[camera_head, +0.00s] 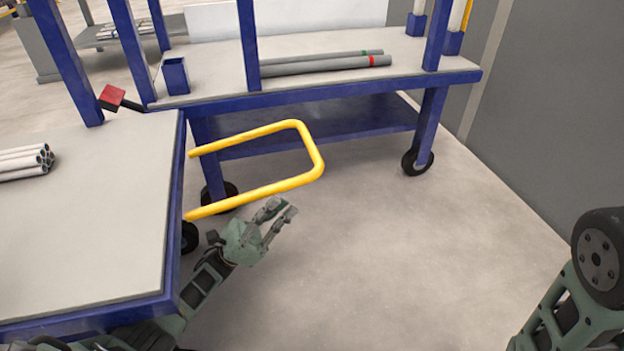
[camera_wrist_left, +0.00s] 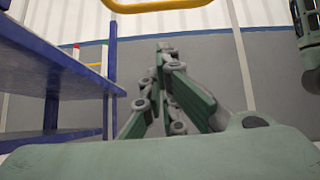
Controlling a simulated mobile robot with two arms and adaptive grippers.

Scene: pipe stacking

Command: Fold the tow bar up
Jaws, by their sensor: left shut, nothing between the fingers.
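The tow bar looks to be the yellow U-shaped bar (camera_head: 318,158). It sticks out roughly level from the right side of the near blue-framed cart (camera_head: 172,215), its closed end pointing right. Its mounts at the cart are hidden by the cart's edge. My left gripper (camera_head: 282,208) is shut and empty, just below the bar's near side in the picture, apart from it as far as I can tell. In the left wrist view the fingers (camera_wrist_left: 168,62) point up, and the yellow bar (camera_wrist_left: 152,6) crosses the top edge beyond them. My right gripper is out of view.
A second blue-framed wheeled cart (camera_head: 330,93) stands behind, with grey pipes (camera_head: 318,66) on top. Several light pipes (camera_head: 25,162) lie on the near cart. A red block (camera_head: 112,95) sits at its far corner. Floor (camera_head: 400,250) is clear on the right, up to a grey wall (camera_head: 555,110).

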